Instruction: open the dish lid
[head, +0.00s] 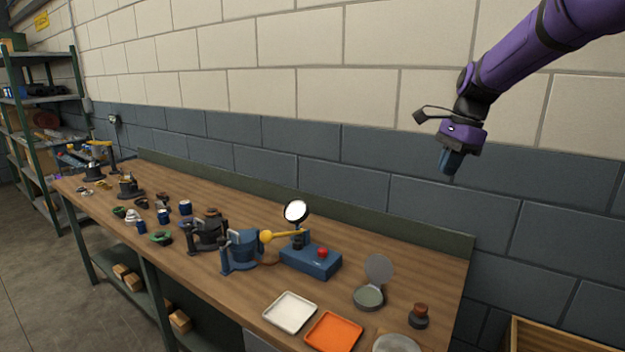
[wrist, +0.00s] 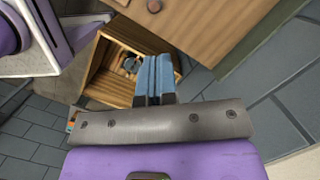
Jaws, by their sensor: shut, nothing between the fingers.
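A small round metal dish (head: 368,299) stands on the workbench near its right end in the head view. Its round grey lid (head: 379,269) stands raised and tilted up at the dish's back edge, so the dish is open. My gripper (head: 449,165) is high above the bench's right end, in front of the wall, well apart from the dish and lid. Its blue fingers (wrist: 154,80) also show in the wrist view, shut together with nothing held. The dish does not show clearly in the wrist view.
On the workbench (head: 445,275), a white tray (head: 290,311), an orange tray (head: 333,333), a dark brown-topped jar (head: 419,316) and a grey disc (head: 397,344) lie around the dish. A blue box with a red button (head: 312,260) stands left. A wooden crate (wrist: 98,82) is below my gripper.

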